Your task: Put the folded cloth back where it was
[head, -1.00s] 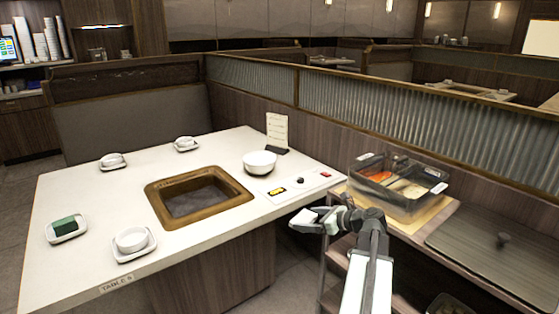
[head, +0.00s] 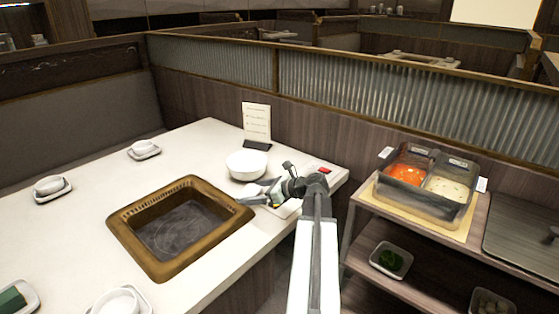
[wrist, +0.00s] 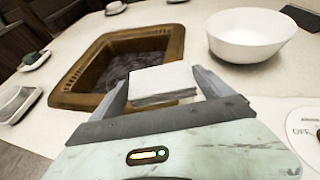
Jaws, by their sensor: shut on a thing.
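My gripper (head: 258,197) is over the white table (head: 215,262), between the grill well and the white bowl in the head view. In the wrist view, my gripper (wrist: 162,88) is shut on the folded cloth (wrist: 165,78), a pale, flat, layered block between the two fingers. In that view it overlaps the near right corner of the grill well's brown frame (wrist: 86,75). Whether the cloth touches the table cannot be told. In the head view, the cloth is hard to make out against my gripper and the table.
The white bowl (head: 247,165) stands just behind my gripper, with a menu card (head: 256,122) behind it. A control panel with a red switch (head: 320,170) lies to the right. A sauce bin (head: 425,185) sits on the side shelf.

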